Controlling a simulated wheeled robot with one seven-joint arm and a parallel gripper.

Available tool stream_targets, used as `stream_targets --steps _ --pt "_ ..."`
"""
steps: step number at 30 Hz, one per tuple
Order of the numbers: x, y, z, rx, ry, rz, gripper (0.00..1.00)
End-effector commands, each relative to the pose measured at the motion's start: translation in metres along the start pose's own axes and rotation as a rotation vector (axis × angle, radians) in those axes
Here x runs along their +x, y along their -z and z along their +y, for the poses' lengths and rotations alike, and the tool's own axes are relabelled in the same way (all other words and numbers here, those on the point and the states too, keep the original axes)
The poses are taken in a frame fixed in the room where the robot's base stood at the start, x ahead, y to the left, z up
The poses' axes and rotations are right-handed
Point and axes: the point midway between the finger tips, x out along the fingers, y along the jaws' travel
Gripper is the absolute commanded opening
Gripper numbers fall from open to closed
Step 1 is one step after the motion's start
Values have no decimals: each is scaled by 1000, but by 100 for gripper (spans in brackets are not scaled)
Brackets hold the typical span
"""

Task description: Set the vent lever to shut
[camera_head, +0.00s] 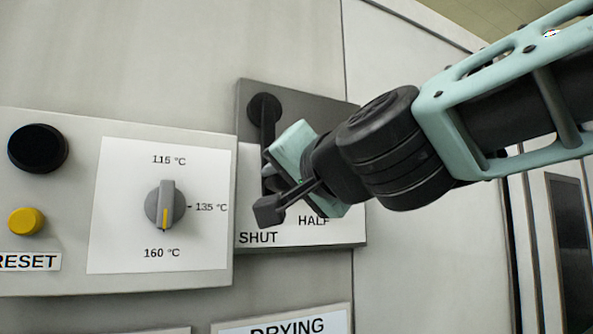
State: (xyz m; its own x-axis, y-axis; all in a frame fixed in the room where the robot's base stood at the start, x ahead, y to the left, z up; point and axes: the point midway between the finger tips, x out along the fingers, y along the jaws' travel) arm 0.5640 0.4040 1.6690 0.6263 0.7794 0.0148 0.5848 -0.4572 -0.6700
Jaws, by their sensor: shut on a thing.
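The vent lever (267,128) is a dark arm hanging from a round black pivot on a grey plate (300,100). It points almost straight down, toward the word SHUT (258,238) and left of the word HALF (313,221). My gripper (272,186), with teal and black parts, comes in from the right and is shut on the lever's lower part. The gripper hides the lever's end and the right part of the plate, including any further label there.
Left of the vent plate is a panel with a grey temperature knob (165,205), a black button (38,148) and a yellow button (26,221) above a RESET label. A DRYING sign (287,326) is below. My arm fills the upper right.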

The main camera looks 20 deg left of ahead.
Motion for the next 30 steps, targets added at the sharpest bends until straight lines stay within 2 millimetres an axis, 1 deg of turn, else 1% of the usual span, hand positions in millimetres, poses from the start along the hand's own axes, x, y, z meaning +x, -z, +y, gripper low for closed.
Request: stream_targets --steps 6,19,20,21,22,30 --pt "0 -6 -5 56 -1 -2 0" --pt "0 -8 -6 68 1 -3 0" --pt "0 -8 -6 68 1 -3 34" --pt "0 -8 -6 68 1 -3 46" --pt "0 -8 -7 68 1 -3 54" --pt "0 -7 -6 66 1 0 54"
